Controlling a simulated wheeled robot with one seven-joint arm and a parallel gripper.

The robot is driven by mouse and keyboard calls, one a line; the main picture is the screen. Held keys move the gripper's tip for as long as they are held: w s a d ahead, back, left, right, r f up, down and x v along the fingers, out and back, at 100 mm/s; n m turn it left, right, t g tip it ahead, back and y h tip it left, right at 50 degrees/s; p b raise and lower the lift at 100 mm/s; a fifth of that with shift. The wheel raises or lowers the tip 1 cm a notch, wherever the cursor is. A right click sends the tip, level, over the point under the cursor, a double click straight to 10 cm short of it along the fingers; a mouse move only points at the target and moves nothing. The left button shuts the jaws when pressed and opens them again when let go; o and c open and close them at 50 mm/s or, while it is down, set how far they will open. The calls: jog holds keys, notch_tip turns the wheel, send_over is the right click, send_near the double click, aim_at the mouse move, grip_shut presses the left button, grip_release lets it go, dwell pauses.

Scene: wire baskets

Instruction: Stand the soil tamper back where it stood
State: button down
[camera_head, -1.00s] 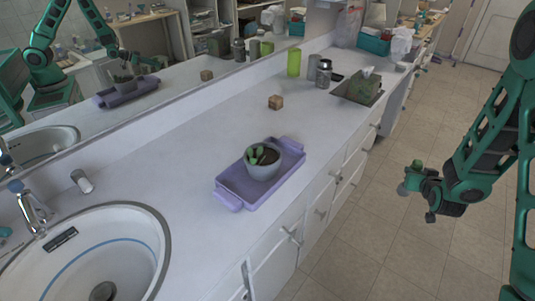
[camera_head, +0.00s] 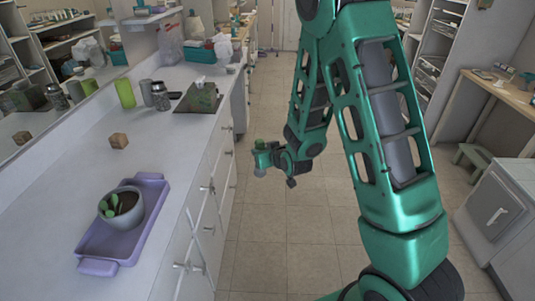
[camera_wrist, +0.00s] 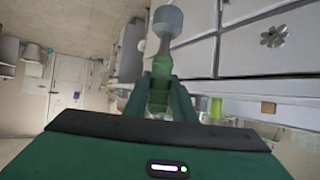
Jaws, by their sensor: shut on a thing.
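My gripper (camera_head: 263,156) is shut on the soil tamper, over the floor to the right of the counter. The tamper has a green handle (camera_wrist: 160,82) and a grey rounded end (camera_wrist: 168,20), both clear in the wrist view. In the head view it is small, with the green top (camera_head: 259,144) above the jaws and the grey end below. It touches nothing but my gripper. The white counter (camera_head: 150,160) holds a purple tray (camera_head: 144,240) with a potted plant (camera_head: 121,208) in it. I cannot tell which spot the tamper stood on.
Bare counter lies between cube and tray. Drawers with handles (camera_head: 208,187) line its front. A white cabinet (camera_head: 505,215) stands right.

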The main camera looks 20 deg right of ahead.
jog(key=w+a+r+n+g+y, duration=0.1)
jog(key=w+a+r+n+y, duration=0.15)
jog(key=a+r, duration=0.5)
jog(key=w+a+r+n+y, duration=0.2)
jog(key=w+a+r, duration=0.25)
jog(key=a, duration=0.55)
jog(key=s+a+r+n+g+y, duration=0.1)
jog(key=s+a+r, duration=0.15)
jog(key=a, duration=0.45)
jog(key=s+a+r+n+g+y, duration=0.1)
jog(key=s+a, duration=0.2)
jog(key=a, duration=0.5)
jog(key=s+a+r+n+g+y, duration=0.1)
jog(key=s+a+n+g+y, duration=0.1)
jog(key=s+a, duration=1.2)
jog(key=s+a+r+n+g+y, duration=0.1)
jog(key=s+a+n, duration=0.3)
jog(key=s+a, duration=1.1)
jog(key=shift+a+r+g+y, duration=0.35)
jog(key=shift+a+g, duration=0.1)
jog(key=shift+g, duration=0.35)
jog(key=shift+f, duration=2.85)
jog(key=shift+s+d+f, duration=0.1)
jog(key=shift+f, duration=0.55)
